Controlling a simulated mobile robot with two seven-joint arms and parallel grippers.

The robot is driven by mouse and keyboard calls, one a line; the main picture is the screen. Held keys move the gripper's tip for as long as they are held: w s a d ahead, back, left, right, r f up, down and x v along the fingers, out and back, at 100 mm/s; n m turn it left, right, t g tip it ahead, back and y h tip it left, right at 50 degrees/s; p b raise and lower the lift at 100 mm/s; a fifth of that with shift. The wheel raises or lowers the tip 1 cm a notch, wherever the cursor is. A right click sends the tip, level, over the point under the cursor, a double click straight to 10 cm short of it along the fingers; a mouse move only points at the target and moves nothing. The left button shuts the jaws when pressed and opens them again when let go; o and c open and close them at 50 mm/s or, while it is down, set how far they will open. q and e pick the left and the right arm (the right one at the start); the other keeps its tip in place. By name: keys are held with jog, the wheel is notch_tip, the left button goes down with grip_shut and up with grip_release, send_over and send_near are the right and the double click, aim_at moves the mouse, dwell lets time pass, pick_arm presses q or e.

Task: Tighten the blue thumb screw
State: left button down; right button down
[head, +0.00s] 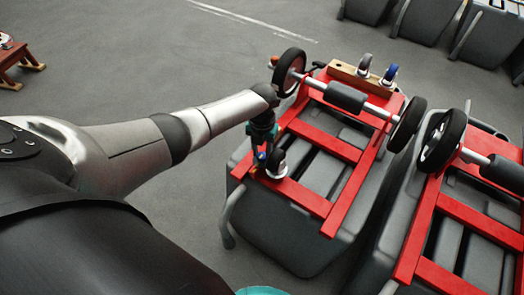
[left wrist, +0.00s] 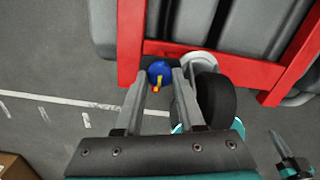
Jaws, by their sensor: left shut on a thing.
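The blue thumb screw (left wrist: 159,70), with a yellow mark on it, shows in the left wrist view between the fingertips of my left gripper (left wrist: 158,78). The gripper is shut on it at the corner of a red frame (left wrist: 129,45). In the head view my left gripper (head: 261,150) is at the near left corner of the red frame (head: 300,194), and a bit of the blue screw (head: 262,157) shows. A small caster wheel (head: 277,160) is right beside the gripper. My right gripper appears only as a teal and dark part (left wrist: 290,165) at the lower right of the left wrist view.
The red frame lies on a grey tank (head: 295,245) with two large wheels (head: 289,72) at its far end. A wooden block (head: 345,74) with small casters rests there. A second tank with a red frame (head: 440,280) stands close on the right.

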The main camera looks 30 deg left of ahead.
pick_arm(q)
jog(key=shift+w+r, duration=0.2)
jog(key=shift+r, duration=0.05)
jog(key=c, duration=0.8)
grip_release()
jog(key=shift+o, duration=1.4)
jog(key=shift+s+f, duration=0.1)
jog(key=shift+s, duration=0.05)
jog(key=shift+f, duration=0.1)
jog(key=shift+s+d, duration=0.1)
jog(key=shift+s, duration=0.05)
pick_arm(e)
jog(key=shift+r, duration=0.1)
jog(key=shift+w, duration=0.1)
